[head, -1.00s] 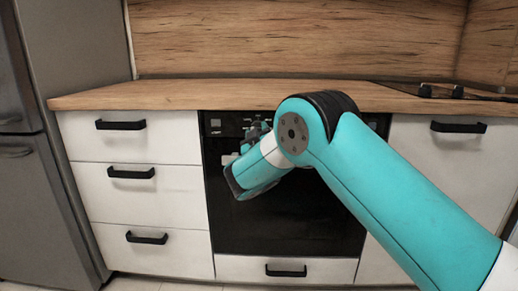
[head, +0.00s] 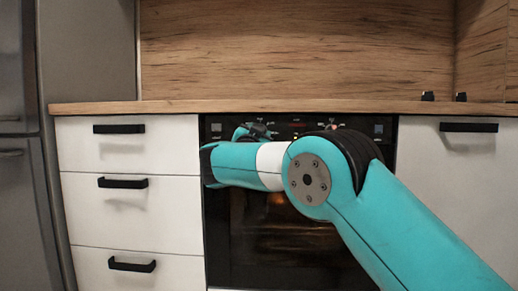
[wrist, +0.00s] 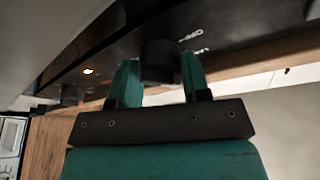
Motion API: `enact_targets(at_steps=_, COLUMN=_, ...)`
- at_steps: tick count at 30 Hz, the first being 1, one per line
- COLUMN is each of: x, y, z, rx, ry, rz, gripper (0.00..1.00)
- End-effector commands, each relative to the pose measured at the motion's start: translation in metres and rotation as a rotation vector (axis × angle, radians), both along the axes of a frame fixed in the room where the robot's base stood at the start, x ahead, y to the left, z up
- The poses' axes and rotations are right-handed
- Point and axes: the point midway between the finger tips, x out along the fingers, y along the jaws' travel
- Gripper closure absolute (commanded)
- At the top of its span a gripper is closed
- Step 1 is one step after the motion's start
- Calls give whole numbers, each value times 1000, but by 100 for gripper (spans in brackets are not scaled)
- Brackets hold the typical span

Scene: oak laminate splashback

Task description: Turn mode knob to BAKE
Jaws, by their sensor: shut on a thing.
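The oven (head: 285,235) has a black control panel (head: 216,127) along its top, under the counter. In the wrist view my gripper (wrist: 160,78) has its two teal fingers on either side of a dark round knob (wrist: 160,58), shut on it. White marks are on the panel beside this knob, too blurred to read, so I cannot tell its setting. In the head view my gripper (head: 256,131) is at the left part of the panel, and my arm hides much of the oven front. An orange glow (head: 290,205) shows behind the oven door.
White drawers with black handles (head: 119,129) stand left of the oven, and a grey fridge (head: 15,200) beyond them. A white cabinet (head: 455,190) is on the right. The wooden counter (head: 285,107) runs above. Another knob (wrist: 72,92) shows in the wrist view.

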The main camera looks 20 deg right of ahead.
Motion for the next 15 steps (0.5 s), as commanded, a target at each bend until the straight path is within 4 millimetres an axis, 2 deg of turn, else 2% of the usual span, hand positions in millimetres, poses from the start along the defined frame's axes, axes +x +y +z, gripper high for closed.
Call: enact_targets(at_steps=15, x=1, y=3, z=5, rx=467, ry=-153, rz=0, gripper=81)
